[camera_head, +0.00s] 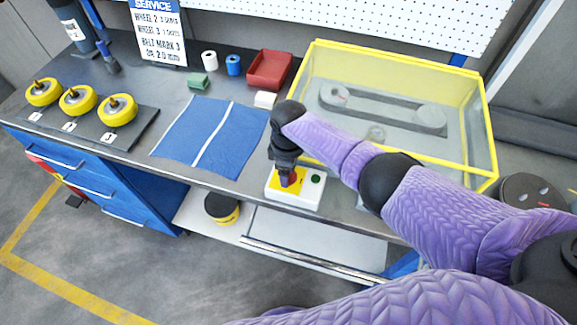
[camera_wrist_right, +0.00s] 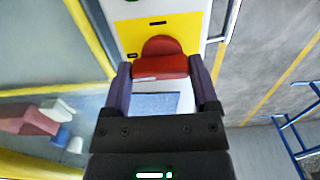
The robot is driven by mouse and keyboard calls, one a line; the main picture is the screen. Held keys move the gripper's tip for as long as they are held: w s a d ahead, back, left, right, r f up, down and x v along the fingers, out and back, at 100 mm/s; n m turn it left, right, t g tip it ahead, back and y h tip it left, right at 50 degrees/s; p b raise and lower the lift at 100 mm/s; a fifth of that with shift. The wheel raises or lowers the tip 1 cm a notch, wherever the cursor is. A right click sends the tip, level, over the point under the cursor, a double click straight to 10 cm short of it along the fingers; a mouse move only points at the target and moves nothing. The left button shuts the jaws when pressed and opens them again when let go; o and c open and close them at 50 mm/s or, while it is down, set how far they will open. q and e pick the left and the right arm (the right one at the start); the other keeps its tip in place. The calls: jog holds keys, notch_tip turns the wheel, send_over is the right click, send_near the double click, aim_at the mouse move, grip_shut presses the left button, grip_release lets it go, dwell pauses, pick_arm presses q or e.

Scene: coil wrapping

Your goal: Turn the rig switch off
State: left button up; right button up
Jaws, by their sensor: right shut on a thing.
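The rig switch is a small white box (camera_head: 308,200) with a yellow face, at the table's front edge. It has a red knob and a round dark green button (camera_head: 316,179). My right gripper (camera_head: 289,178) reaches down over the yellow face. In the right wrist view the red knob (camera_wrist_right: 161,66) sits between the fingertips of my right gripper (camera_wrist_right: 161,72), which is shut on it. In the head view the gripper mostly hides the knob. The knob's exact setting is hard to tell. My left gripper is not in view.
A clear case with a yellow frame (camera_head: 398,158) stands right behind the switch, with a grey belt rig (camera_head: 385,112) inside. A blue cloth (camera_head: 212,136) lies to the left. Several yellow wheels (camera_head: 78,99) and a red bin (camera_head: 269,70) stand farther off.

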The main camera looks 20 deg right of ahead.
jog(key=o, duration=1.1)
notch_tip(320, 180, up, 9)
jog(key=p, duration=0.3)
jog(key=shift+r+p, duration=0.2)
jog(key=shift+p, duration=0.1)
jog(key=shift+r, duration=0.3)
jog(key=shift+f, duration=0.1)
